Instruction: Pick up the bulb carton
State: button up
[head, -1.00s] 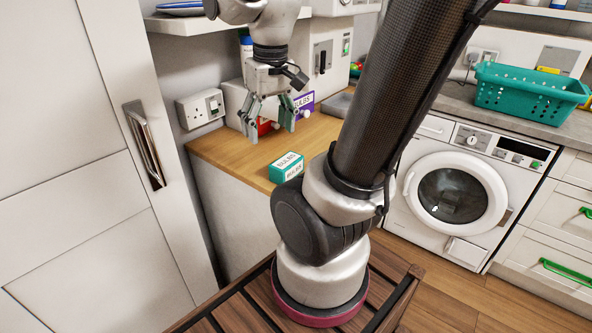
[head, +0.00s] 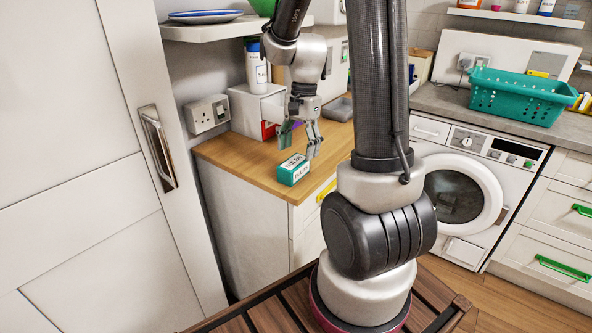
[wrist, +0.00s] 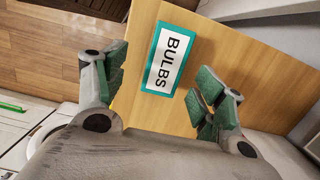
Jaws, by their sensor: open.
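The bulb carton (head: 293,170) is a small teal box with a white label reading BULBS. It lies on the wooden worktop near its front edge. In the wrist view the carton (wrist: 165,58) shows from above, tilted, between and a little beyond my fingertips. My gripper (head: 299,138) is open and empty, pointing down just above and beside the carton. In the wrist view both green-padded fingers of the gripper (wrist: 160,88) are spread apart, with bare wood on either side of the carton. I see no contact with the carton.
A white box (head: 250,108) with a white bottle (head: 256,67) stands behind on the worktop (head: 235,153). A red item and a purple item are partly hidden behind my gripper. A shelf (head: 230,28) hangs above. A teal basket (head: 518,96) sits over the washing machine at right.

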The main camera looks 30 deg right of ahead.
aim_at(294, 161)
jog(key=f, duration=0.2)
jog(key=a+f, duration=0.1)
jog(key=f, duration=0.2)
jog(key=shift+w+a+f, duration=0.1)
jog(key=shift+w+f, duration=0.1)
jog(key=shift+f, duration=0.05)
jog(key=shift+c, duration=0.4)
jog(key=c, duration=1)
